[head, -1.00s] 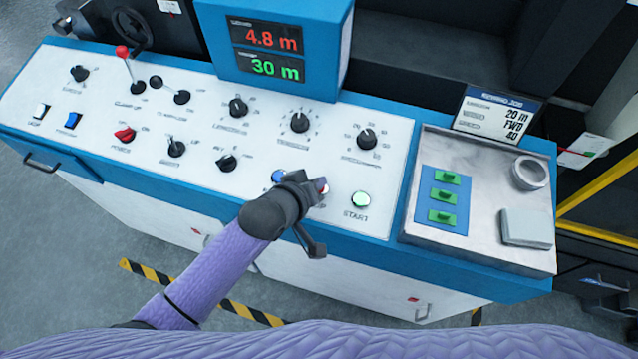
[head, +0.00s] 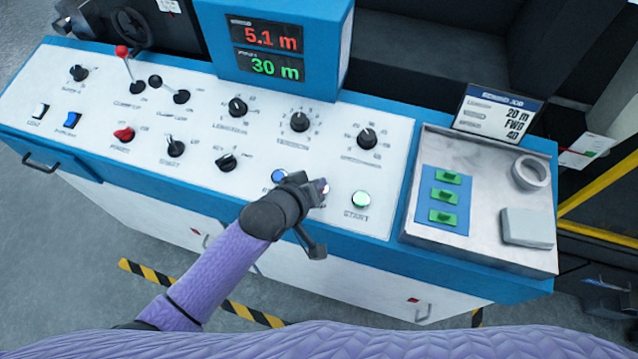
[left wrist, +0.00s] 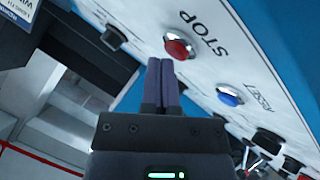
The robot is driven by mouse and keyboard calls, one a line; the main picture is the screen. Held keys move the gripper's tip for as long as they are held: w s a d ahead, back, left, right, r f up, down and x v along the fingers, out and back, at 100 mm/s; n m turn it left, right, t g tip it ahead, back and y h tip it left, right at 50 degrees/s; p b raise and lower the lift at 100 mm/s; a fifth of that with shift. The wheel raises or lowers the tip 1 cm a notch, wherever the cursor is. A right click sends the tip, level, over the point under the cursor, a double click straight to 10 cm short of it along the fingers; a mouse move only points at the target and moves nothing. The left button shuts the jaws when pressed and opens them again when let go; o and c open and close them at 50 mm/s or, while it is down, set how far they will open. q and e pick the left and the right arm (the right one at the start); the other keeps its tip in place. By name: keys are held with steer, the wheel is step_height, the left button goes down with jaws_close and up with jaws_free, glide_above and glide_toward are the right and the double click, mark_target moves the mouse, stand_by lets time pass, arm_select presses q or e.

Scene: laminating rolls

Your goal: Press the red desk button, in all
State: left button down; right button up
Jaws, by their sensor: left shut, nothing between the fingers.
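The red desk button (left wrist: 178,47), a round cap in a metal ring marked STOP, shows in the left wrist view. My left gripper (left wrist: 160,65) is shut and empty, its fingertips just short of the red cap in that picture. I cannot tell whether they touch it. In the head view my left gripper (head: 320,187) is over the desk's front edge, between the blue button (head: 279,176) and the START button (head: 361,200), and largely hides the red button. The blue button, marked RESET, also shows in the left wrist view (left wrist: 229,95). My right gripper is not in view.
The display box (head: 268,52) reads 5.1 m in red and 30 m in green. Several knobs and levers stand on the white panel (head: 200,130). A metal tray (head: 480,160) with green switches lies to the right, with a job card (head: 497,112) behind it.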

arm_select(q)
steer(key=shift+f, duration=0.4)
stand_by(0.6)
steer(key=shift+r+p, duration=0.75)
steer(key=shift+r, duration=0.05)
steer(key=r+p, duration=0.2)
steer(key=p, duration=0.1)
steer(key=s+r+p, duration=0.1)
steer(key=r+p, duration=0.1)
steer(key=r, duration=0.1)
steer(key=shift+a+p, duration=0.15)
steer(key=shift+p, duration=0.25)
